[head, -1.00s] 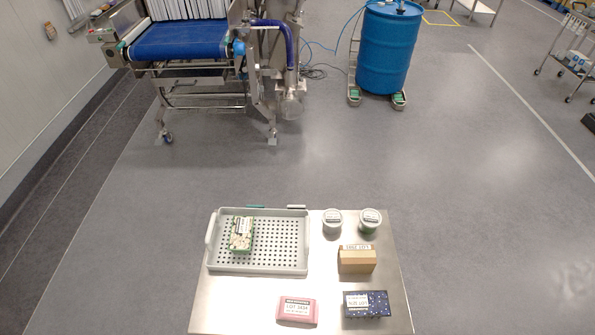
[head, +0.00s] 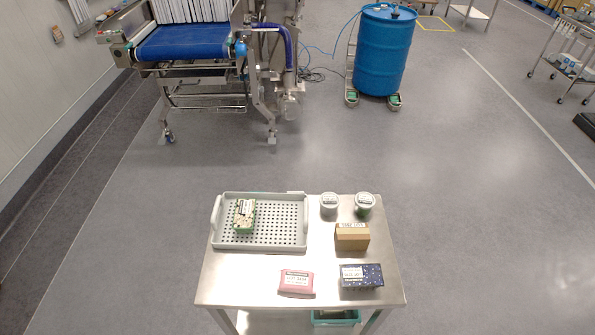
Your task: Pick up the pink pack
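The pink pack (head: 296,284) lies flat near the front edge of a steel table (head: 230,287), left of a dark blue dotted pack. It has a white label with black print on its top. Nothing touches it. Neither of my grippers shows in the head view.
A grey perforated tray (head: 284,241) holds a green and cream pack (head: 244,216). A brown box (head: 352,237), the dark blue pack (head: 361,276) and two lidded tubs (head: 329,204), (head: 365,204) stand on the right. A teal bin (head: 336,318) sits below.

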